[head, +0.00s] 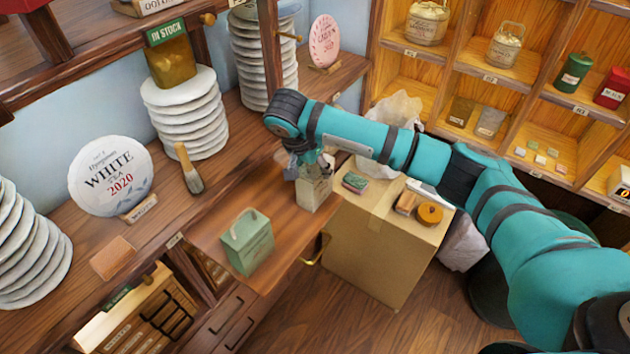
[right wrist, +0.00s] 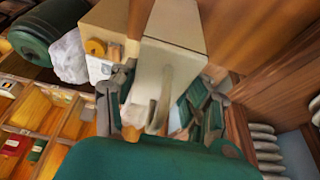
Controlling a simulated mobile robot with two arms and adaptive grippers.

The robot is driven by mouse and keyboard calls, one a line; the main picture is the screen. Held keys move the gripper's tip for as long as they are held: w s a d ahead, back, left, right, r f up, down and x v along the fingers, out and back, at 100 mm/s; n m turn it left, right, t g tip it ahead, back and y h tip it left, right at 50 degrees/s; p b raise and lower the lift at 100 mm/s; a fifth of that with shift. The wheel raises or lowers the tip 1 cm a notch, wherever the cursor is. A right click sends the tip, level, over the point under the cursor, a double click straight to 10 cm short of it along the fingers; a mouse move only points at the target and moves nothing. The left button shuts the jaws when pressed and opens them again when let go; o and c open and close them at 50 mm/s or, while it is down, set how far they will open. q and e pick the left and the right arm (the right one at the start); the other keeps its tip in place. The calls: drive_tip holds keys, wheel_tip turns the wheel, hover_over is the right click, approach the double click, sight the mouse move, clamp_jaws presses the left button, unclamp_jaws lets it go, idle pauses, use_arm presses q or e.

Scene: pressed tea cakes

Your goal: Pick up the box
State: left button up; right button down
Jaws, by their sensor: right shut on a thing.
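A pale cream box (head: 313,193) with a strap handle is at the far right end of the wooden pull-out board (head: 215,243). My right gripper (head: 308,168) is over its top and shut on it. In the right wrist view the same box (right wrist: 172,30) sits between the fingers of the right gripper (right wrist: 160,105), its handle towards the camera. I cannot tell whether its base touches the board. A green box (head: 247,242) with a handle stands on the near part of the board, apart from the gripper. My left gripper is out of view.
A large cardboard carton (head: 372,248) stands right of the board, with a round orange tin (head: 429,214) and small packets on top. Stacked white tea cakes (head: 185,112), a brush (head: 188,170) and a round White Tea sign (head: 110,176) are on the left counter. Shelves line the back right.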

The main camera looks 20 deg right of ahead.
drive_tip(key=shift+r, duration=0.1)
drive_tip(key=shift+w+r+b, duration=0.1)
drive_tip(key=shift+r+b, duration=0.35)
drive_tip(key=shift+b, duration=0.05)
wheel_tip(320, 180, up, 2)
drive_tip(key=shift+r+b, duration=0.15)
drive_tip(key=shift+b, duration=0.7)
drive_tip(key=s+a+r+b, duration=0.1)
drive_tip(key=s+a+b, duration=0.1)
drive_tip(key=s, duration=1.4)
drive_tip(key=shift+a+r+b, duration=0.3)
drive_tip(key=shift+r+b, duration=0.05)
drive_tip(key=shift+b, duration=0.35)
